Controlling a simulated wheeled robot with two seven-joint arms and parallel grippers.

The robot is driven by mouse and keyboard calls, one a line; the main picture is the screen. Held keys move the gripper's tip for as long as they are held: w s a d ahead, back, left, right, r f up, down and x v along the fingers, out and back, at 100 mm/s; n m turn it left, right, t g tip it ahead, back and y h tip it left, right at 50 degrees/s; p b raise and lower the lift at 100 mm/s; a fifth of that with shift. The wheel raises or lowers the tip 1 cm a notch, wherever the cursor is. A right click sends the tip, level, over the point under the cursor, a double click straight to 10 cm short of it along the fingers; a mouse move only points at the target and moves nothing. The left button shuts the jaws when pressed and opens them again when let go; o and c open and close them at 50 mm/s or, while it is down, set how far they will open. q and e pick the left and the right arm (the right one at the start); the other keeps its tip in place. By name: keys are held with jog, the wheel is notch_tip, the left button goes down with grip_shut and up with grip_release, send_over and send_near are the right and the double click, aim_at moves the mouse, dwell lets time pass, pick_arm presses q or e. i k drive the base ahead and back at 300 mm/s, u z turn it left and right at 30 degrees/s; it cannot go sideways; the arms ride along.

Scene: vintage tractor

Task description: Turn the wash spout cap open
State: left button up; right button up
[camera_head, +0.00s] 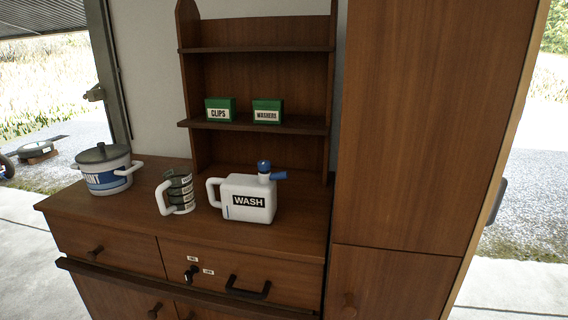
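The white wash jug (248,200) stands upright on the wooden cabinet top, with a black WASH label on its front and a handle on its left. Its blue spout cap (264,167) sits on a white neck at the top right, and a blue lever-like piece (279,176) points right from the neck. I cannot tell from this view whether the cap is turned open. Neither of my grippers is in view, and nothing touches the jug.
A stacked dark cup set with a white handle (177,193) stands left of the jug. A lidded paint pot (106,169) is at the far left. Shelves behind hold green boxes of clips (220,110) and washers (267,111). A tall wooden cupboard (428,130) closes off the right.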

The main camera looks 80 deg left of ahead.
aim_at(264, 166)
jog(key=u, duration=1.65)
